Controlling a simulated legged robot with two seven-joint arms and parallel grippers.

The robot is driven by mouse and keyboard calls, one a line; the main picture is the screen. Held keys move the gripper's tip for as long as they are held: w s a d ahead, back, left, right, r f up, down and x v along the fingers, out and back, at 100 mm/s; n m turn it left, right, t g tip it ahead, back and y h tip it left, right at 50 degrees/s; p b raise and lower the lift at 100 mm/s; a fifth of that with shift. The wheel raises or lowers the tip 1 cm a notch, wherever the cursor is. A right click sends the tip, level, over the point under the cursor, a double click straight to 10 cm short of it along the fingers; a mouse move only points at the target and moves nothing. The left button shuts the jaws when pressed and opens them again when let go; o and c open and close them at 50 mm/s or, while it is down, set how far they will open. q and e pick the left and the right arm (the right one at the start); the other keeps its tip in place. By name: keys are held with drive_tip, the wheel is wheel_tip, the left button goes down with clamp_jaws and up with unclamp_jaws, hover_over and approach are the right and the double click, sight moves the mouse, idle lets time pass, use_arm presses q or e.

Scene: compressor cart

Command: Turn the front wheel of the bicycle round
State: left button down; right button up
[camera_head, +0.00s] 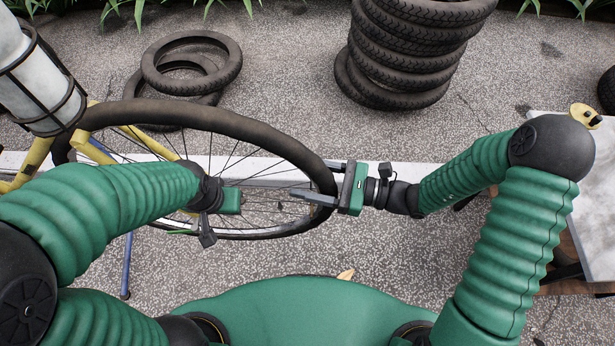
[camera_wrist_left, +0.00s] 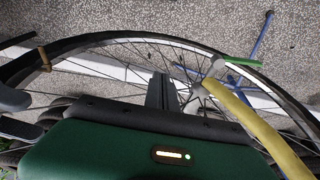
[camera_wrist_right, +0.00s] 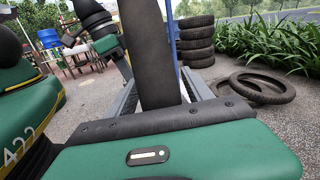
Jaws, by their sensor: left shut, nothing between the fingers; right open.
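The bicycle's front wheel (camera_head: 215,118), with a black tyre, silver rim and thin spokes, stands in front of me on the left. My right gripper (camera_head: 318,182) is open at the wheel's right edge. In the right wrist view the tyre (camera_wrist_right: 148,50) rises between its two spread fingers; I cannot tell whether they touch it. My left gripper (camera_wrist_left: 160,90) is shut and empty, over the spokes near the hub (camera_wrist_left: 212,70) in the left wrist view. In the head view my left arm hides part of the wheel and the yellow frame (camera_head: 35,160).
Loose tyres (camera_head: 190,62) lie behind the wheel, and a tall tyre stack (camera_head: 405,55) stands at the back. A pale table top (camera_head: 590,200) is at the right.

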drive_tip(key=shift+d, duration=0.25)
drive_tip(key=c, duration=0.4)
clamp_jaws()
